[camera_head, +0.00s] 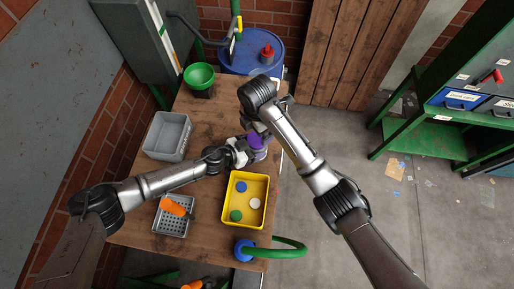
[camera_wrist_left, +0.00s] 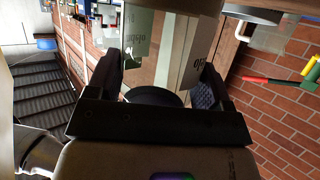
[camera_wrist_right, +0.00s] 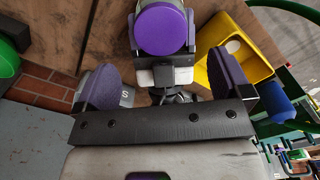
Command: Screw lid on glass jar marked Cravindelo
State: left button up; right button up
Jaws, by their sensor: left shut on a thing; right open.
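A purple lid (camera_wrist_right: 162,30) shows as a round disc at the top of the jar in the right wrist view; how far it is seated I cannot tell. The glass jar (camera_wrist_left: 165,55) fills the middle of the left wrist view, with part of its label lettering visible. My left gripper (camera_head: 246,152) is shut on the jar from the left, above the table. My right gripper (camera_wrist_right: 166,82) is open and empty, its two pads spread apart near the purple lid. In the head view my right arm hides part of the jar and lid (camera_head: 257,141).
A yellow tray (camera_head: 234,222) with blue, green and white lids is near the jar. A grey bin (camera_head: 151,146), a perforated grey basket (camera_head: 160,223) with an orange-handled tool and a green bowl (camera_head: 199,74) stand on the wooden table. A blue drum (camera_head: 232,62) stands behind.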

aim_at(257, 139)
jog(key=shift+f, duration=3.25)
jog(key=shift+c, duration=0.4)
jog(key=c, duration=0.9)
jog(key=shift+c, duration=0.2)
jog(key=m, duration=0.6)
jog(key=shift+m, duration=0.4)
jog(key=o, duration=1)
